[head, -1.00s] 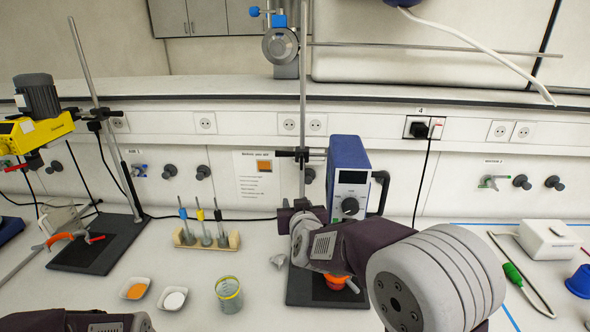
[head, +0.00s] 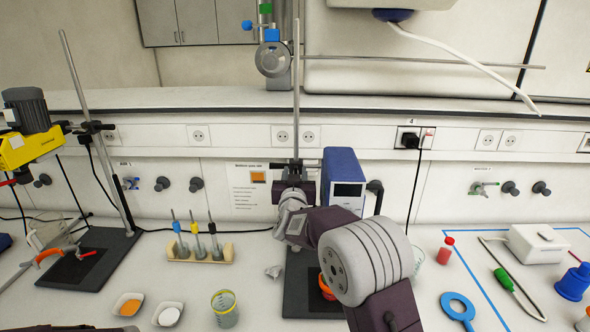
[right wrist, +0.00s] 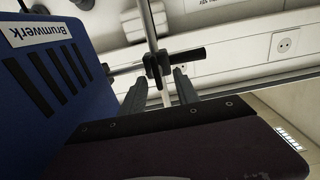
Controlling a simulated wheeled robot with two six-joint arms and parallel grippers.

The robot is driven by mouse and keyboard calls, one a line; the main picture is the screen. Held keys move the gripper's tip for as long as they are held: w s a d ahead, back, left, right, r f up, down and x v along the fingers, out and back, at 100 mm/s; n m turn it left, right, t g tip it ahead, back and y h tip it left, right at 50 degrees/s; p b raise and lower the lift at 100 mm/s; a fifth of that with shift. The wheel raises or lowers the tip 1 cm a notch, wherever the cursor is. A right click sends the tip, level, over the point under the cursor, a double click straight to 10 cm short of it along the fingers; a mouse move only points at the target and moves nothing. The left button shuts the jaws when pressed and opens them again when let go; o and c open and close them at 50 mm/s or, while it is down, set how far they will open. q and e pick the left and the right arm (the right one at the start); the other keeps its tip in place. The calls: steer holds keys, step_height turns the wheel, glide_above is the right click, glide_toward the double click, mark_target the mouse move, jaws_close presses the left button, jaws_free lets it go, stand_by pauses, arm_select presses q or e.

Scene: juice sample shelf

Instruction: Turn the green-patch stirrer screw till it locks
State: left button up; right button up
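The middle stand's rod (head: 296,100) carries a black clamp (head: 279,165) beside a blue-and-grey box (head: 343,180). A green patch (head: 265,8) shows at the top of the picture, on a grey fitting with blue knobs. I see no green patch on the clamp, whose screw is partly hidden by my arm. My right gripper (head: 295,178) is at the clamp's height, in front of the rod. In the right wrist view its fingers (right wrist: 160,77) are apart, with the clamp (right wrist: 160,64) just beyond their tips and nothing held. My left gripper is out of view.
The blue box (right wrist: 50,70) is close beside my right gripper. A yellow stirrer (head: 25,145) hangs on the left stand. A wooden rack (head: 200,256), powder dishes (head: 128,304) and a beaker (head: 224,310) stand in front.

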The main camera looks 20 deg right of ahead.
steer(key=shift+d, duration=0.2)
steer(key=shift+w, duration=0.1)
jaws_close()
